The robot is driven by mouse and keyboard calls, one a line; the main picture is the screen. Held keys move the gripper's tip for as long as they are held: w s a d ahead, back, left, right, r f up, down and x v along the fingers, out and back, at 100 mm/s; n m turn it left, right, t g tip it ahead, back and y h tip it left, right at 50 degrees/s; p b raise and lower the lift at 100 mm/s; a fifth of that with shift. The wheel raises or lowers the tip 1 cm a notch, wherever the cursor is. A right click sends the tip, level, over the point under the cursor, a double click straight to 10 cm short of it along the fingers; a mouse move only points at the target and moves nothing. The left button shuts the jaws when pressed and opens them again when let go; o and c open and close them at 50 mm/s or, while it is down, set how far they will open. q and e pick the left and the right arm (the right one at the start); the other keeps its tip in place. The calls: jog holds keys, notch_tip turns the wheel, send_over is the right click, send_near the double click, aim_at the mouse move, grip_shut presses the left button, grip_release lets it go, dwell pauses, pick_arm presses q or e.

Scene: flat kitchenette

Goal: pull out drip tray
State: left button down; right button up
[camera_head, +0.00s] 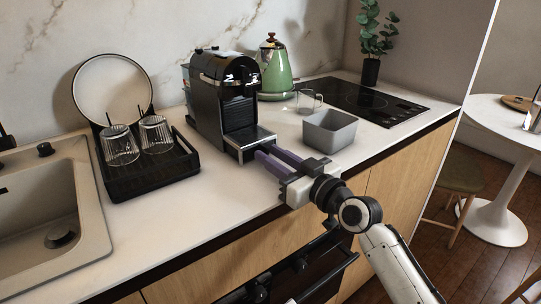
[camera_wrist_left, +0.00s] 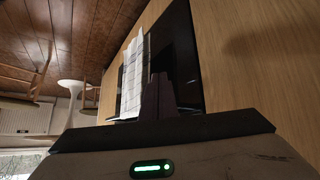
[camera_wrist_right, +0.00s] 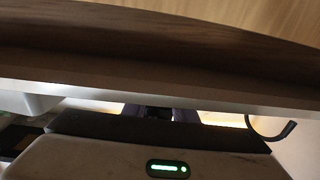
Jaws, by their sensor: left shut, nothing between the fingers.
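The black coffee machine (camera_head: 222,95) stands on the counter. Its drip tray (camera_head: 249,138), with a metal top, sticks out at the lower front. My right gripper (camera_head: 264,155) reaches in from the right, its purple fingertips close to the tray's front. The fingers look a little apart; whether they touch or hold the tray is unclear. In the right wrist view the fingers (camera_wrist_right: 159,112) show only as dark shapes, with something dark between them. My left gripper (camera_wrist_left: 158,82) is shut and empty in its wrist view, near a pale hanging towel (camera_wrist_left: 133,75); the head view does not show it.
A grey bin (camera_head: 330,133) stands right of my right gripper, with a glass mug (camera_head: 309,102) and green kettle (camera_head: 276,72) behind. A black rack (camera_head: 150,178) with two glasses is left of the machine, beside the sink (camera_head: 45,215). The counter front is clear.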

jog(key=shift+w+a, duration=0.3)
jog(key=shift+c, duration=0.4)
grip_shut()
dwell(0.9)
